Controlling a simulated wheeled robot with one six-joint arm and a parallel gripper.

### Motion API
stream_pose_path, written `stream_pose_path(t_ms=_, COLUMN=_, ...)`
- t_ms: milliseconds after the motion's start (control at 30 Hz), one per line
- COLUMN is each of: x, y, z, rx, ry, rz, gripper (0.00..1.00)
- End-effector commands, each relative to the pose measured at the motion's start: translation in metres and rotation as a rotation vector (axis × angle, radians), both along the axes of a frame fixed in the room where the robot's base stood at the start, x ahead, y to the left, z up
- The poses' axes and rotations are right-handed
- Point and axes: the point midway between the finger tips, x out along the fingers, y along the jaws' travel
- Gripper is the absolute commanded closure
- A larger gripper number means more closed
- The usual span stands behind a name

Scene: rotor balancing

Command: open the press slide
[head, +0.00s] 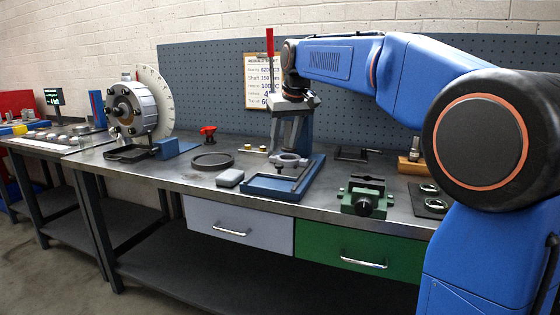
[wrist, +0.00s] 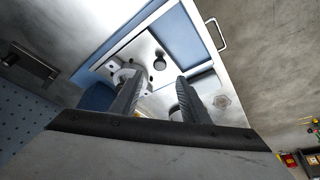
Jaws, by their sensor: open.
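A pale metal slide plate with holes (wrist: 146,48) lies in the base in the wrist view; a ring-shaped metal fixture (head: 288,160) sits there in the head view. My gripper (wrist: 157,88) is open, its two dark fingers spread above the base with nothing seen between them. The left finger overlaps the fixture in the picture; contact cannot be told. In the head view my wrist hangs before the press, and the fingers are hard to separate from it.
A green vise (head: 365,198) stands to the right. A grey block (head: 230,178) and a dark disc (head: 212,161) lie to the left. A dial rig (head: 135,108) stands further left. A grey drawer (head: 235,222) and a green drawer (head: 350,247) are below the bench top.

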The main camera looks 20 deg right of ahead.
Motion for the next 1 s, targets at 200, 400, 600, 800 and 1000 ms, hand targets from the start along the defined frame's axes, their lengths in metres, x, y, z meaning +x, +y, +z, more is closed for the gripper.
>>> stream_pose_path(t_ms=200, x=0.014, y=0.002, z=-0.036, rx=0.000, ry=0.002, rz=0.000, gripper=0.59)
stream_pose_path(t_ms=400, x=0.024, y=0.004, z=-0.060, rx=0.000, ry=0.001, rz=0.000, gripper=0.59)
stream_pose_path(t_ms=600, x=0.029, y=0.005, z=-0.071, rx=0.000, ry=-0.001, rz=0.000, gripper=0.59)
stream_pose_path(t_ms=800, x=0.030, y=0.005, z=-0.073, rx=0.000, ry=-0.001, rz=0.000, gripper=0.59)
stream_pose_path(t_ms=1000, x=0.030, y=0.005, z=-0.072, rx=0.000, ry=-0.001, rz=0.000, gripper=0.82)
